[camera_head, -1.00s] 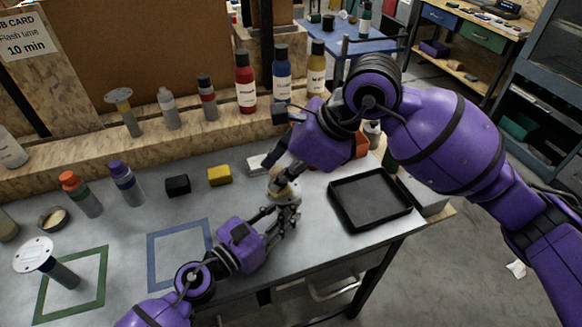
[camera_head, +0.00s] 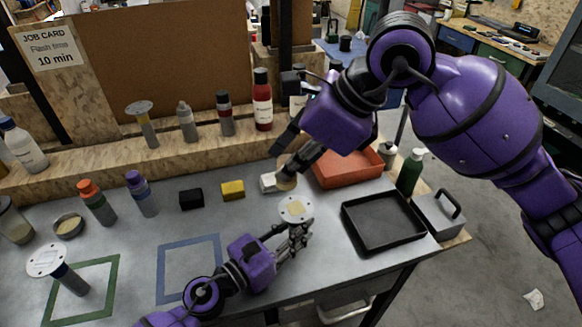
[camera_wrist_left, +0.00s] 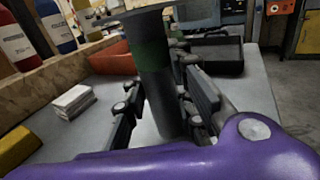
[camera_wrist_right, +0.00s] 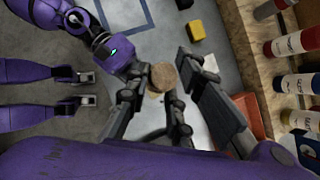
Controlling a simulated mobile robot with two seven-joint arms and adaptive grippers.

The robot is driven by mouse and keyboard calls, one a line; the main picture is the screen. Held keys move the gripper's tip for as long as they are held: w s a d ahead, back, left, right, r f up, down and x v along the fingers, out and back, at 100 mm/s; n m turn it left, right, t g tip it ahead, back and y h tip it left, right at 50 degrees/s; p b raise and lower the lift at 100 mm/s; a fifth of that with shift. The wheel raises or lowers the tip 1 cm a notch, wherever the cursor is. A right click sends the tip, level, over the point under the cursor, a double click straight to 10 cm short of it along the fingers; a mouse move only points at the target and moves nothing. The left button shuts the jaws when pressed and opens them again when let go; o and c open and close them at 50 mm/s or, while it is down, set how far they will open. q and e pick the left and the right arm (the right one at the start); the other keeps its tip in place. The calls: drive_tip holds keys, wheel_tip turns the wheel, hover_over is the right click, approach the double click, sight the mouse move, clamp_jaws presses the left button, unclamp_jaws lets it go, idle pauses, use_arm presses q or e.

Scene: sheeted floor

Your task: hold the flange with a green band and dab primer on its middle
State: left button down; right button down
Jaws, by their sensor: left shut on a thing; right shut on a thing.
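The flange (camera_head: 297,206) with a green band on its stem (camera_wrist_left: 150,52) is upright in my left gripper (camera_head: 296,240), which is shut on its stem. Its pale round face has a tan patch in the middle. My right gripper (camera_head: 292,158) is shut on a round tan dabber (camera_head: 287,177), just above and behind the flange, apart from it. The dabber also shows between the fingers in the right wrist view (camera_wrist_right: 162,77). A small open tin with cream contents (camera_head: 69,226) stands at the left of the table.
Another flange (camera_head: 47,261) stands by the green square (camera_head: 117,288); a third (camera_head: 140,108) is on the ledge. The blue square (camera_head: 160,270) looks empty. A black tray (camera_head: 352,225), red bin (camera_head: 350,178) and green bottle (camera_head: 411,172) are at right. Blocks and bottles line the back.

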idle(0.4)
use_arm(q)
drive_tip(key=c, duration=1.4)
unclamp_jaws()
drive_tip(key=v, duration=1.2)
drive_tip(key=shift+r, duration=0.1)
